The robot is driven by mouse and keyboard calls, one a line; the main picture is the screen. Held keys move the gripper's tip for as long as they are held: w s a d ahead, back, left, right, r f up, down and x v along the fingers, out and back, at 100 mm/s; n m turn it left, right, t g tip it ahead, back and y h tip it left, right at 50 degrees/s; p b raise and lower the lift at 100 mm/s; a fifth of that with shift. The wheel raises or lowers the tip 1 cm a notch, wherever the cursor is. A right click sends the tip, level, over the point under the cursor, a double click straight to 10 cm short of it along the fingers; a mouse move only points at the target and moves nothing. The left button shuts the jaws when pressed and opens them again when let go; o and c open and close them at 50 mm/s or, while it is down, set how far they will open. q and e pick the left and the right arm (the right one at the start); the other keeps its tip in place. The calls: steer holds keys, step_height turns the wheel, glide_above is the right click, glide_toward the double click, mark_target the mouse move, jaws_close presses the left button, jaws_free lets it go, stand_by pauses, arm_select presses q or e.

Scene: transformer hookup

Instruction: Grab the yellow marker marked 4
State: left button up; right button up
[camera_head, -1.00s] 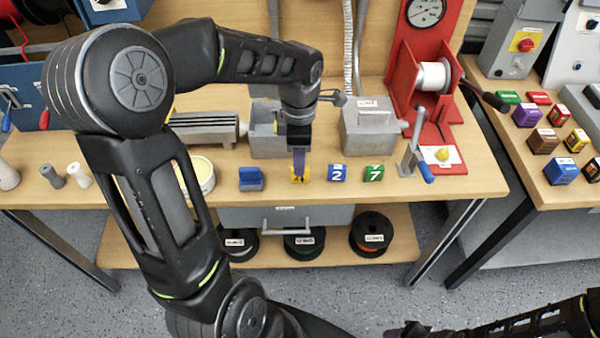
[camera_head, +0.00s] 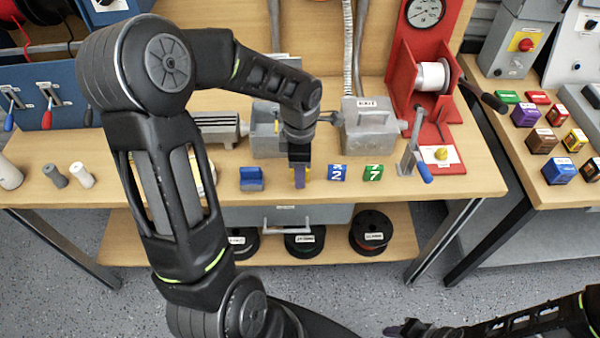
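The yellow marker (camera_head: 308,173) stands near the front edge of the workbench, mostly hidden behind my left gripper. Only a yellow strip shows, and its number is hidden.
A blue marker reading 2 (camera_head: 337,173) and a green one reading 7 (camera_head: 373,173) stand just right of the yellow one. A blue holder (camera_head: 251,179) is to its left. Grey boxes (camera_head: 370,128) stand behind. A lever (camera_head: 412,150) is farther right.

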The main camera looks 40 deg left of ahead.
stand_by(0.3)
arm_select(q)
jaws_close()
stand_by(0.5)
